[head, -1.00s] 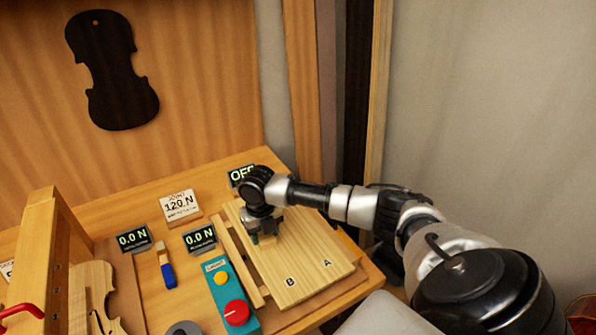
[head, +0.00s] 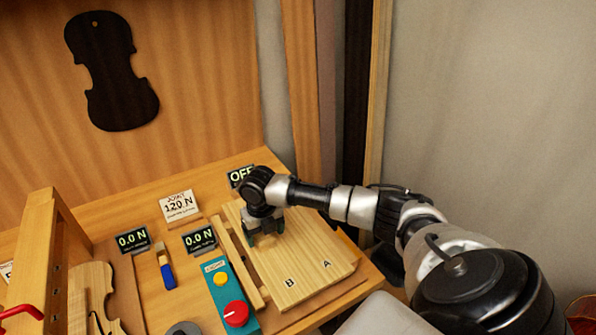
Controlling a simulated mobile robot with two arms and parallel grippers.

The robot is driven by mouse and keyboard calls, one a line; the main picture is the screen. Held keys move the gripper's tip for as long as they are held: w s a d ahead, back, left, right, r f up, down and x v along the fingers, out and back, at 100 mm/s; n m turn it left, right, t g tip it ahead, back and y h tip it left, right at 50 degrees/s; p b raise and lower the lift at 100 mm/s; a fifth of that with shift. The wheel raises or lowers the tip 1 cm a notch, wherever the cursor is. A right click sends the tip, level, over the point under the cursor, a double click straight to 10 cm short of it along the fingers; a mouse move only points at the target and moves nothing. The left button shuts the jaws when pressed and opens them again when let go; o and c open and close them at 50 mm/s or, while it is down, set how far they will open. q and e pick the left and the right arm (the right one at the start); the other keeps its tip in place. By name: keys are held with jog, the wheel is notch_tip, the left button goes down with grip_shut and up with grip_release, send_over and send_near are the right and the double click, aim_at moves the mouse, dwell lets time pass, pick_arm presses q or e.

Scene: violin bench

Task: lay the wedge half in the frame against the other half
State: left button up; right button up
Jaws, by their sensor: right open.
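Two pale wooden wedge halves, marked B (head: 283,272) and A (head: 318,251), lie side by side on the board at the right end of the bench. They look to be touching along their long edges, but the seam is too faint to be sure. A wooden rail of the frame (head: 240,263) runs along the left of half B, with a narrow gap between. My right gripper (head: 265,236) points down over the far part of the halves, fingers apart, close to the wood. It hides part of their surface. My left gripper is out of view.
A teal control box (head: 229,289) with a yellow button and red knob stands left of the frame. Two displays (head: 199,239) read 0.0 N, another (head: 240,176) reads OFF. A 120 N sign (head: 180,206), a blue-handled tool (head: 166,271) and a violin plate (head: 91,296) lie further left.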

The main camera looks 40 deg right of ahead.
notch_tip(320, 180, up, 11)
jog(key=b, duration=0.1)
jog(key=shift+b, duration=0.4)
jog(key=shift+d+f, duration=0.1)
